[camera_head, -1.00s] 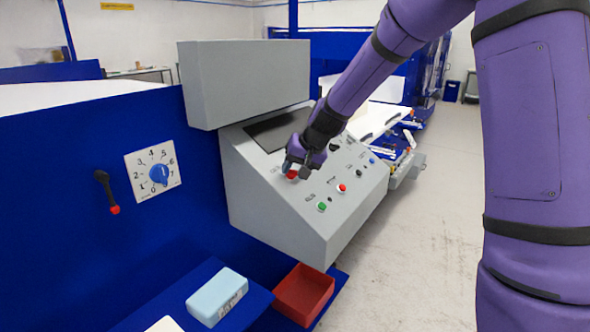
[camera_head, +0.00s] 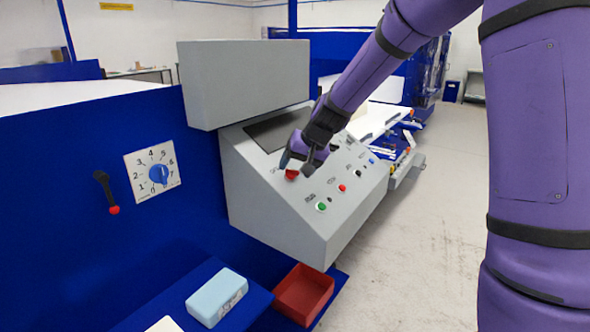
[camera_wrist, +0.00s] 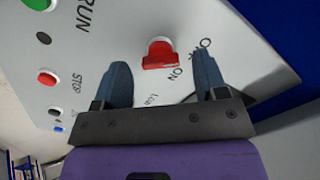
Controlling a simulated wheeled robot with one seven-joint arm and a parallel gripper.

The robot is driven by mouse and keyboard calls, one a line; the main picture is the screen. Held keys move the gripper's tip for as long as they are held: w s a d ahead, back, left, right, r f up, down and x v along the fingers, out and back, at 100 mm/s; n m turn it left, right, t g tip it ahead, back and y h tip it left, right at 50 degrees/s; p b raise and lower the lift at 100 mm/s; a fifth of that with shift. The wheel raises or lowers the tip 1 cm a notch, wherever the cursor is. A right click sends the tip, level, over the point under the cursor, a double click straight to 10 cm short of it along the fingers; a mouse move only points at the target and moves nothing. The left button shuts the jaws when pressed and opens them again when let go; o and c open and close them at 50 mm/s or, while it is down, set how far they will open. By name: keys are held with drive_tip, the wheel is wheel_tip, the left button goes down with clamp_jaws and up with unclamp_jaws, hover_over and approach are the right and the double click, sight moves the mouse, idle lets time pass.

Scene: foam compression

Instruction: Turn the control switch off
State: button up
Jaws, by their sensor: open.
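The control switch is a red knob (camera_head: 291,174) on the sloped face of the grey control panel (camera_head: 262,205). In the wrist view the red switch (camera_wrist: 159,54) has a raised grip bar, and printed lettering including "ON" beside it. My gripper (camera_wrist: 163,80) is open, with one blue-grey finger on each side of the switch and the switch showing between and slightly beyond the fingertips. I see no finger touching it. In the head view my gripper (camera_head: 299,162) is right at the switch and partly covers the panel behind it.
A green button (camera_head: 321,206) and a red button (camera_head: 342,188) sit close by on the panel; the wrist view shows "RUN" and "STOP" labels. A dark screen (camera_head: 275,130) lies behind. A blue dial (camera_head: 159,175) and lever (camera_head: 105,190) are on the blue wall. A red bin (camera_head: 304,293) stands below.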

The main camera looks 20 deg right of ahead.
drive_tip(key=v, duration=0.9)
drive_tip(key=shift+s+r, duration=0.15)
drive_tip(key=shift+r, duration=0.05)
drive_tip(key=s+d+r+n+h, duration=0.1)
drive_tip(key=s+r+h, duration=0.1)
drive_tip(key=s, duration=1.4)
drive_tip(key=s+d+r+n+h, duration=0.1)
drive_tip(key=s+d+r, duration=0.1)
drive_tip(key=s, duration=1.5)
drive_tip(key=shift+d+r+n+h, duration=0.3)
drive_tip(key=shift+r+h, duration=0.1)
drive_tip(key=shift+r, duration=0.25)
drive_tip(key=shift+w, duration=0.1)
drive_tip(key=shift+c, duration=0.2)
